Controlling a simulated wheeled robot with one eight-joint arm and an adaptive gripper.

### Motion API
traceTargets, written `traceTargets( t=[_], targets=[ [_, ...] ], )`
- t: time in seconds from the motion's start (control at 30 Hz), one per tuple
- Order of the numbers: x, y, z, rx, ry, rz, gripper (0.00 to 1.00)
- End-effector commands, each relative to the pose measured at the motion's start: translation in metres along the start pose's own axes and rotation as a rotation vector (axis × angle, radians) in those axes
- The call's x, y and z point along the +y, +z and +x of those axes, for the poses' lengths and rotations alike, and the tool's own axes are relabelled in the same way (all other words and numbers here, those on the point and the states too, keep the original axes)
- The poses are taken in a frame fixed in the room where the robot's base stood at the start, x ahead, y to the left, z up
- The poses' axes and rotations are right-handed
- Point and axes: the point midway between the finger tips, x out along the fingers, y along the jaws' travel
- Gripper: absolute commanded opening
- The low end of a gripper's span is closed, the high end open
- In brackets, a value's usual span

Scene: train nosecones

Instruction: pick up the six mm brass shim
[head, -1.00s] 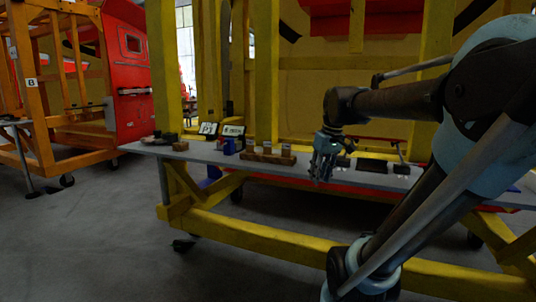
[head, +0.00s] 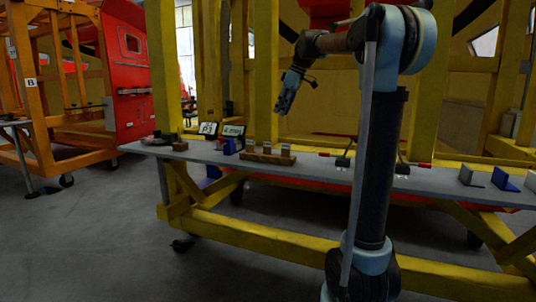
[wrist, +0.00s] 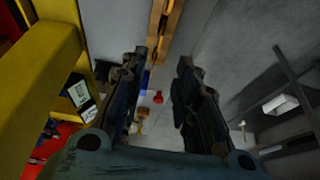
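A wooden block (head: 264,157) lies on the grey bench in the head view, with several small upright pieces (head: 267,147) in it. They are too small to tell which is the six mm brass shim. A small dark sign (head: 232,130) behind the block seems to read "6 mm". My gripper (head: 281,106) hangs in the air above the bench, over the block in the picture and clear of it. In the wrist view my gripper (wrist: 158,95) is open, its dark fingers apart with nothing held. The wooden block (wrist: 165,35) shows at the top there.
A "P1" sign (head: 208,128) and a blue piece (head: 229,147) stand left of the block. Grey and blue angle pieces (head: 505,180) stand at the bench's right end. Yellow posts (head: 265,70) rise behind the bench. The wrist view shows a red knob-like thing (wrist: 158,97).

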Motion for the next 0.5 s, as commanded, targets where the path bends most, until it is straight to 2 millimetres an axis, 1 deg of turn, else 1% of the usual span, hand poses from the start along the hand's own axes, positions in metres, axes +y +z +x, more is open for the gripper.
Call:
traceTargets(
  t=[0.17,0.5],
  targets=[
    [0.000,-0.001,0.025,0.001,-0.001,-0.004,0.28],
    [0.000,-0.001,0.085,0.001,-0.001,-0.003,0.28]
  ],
)
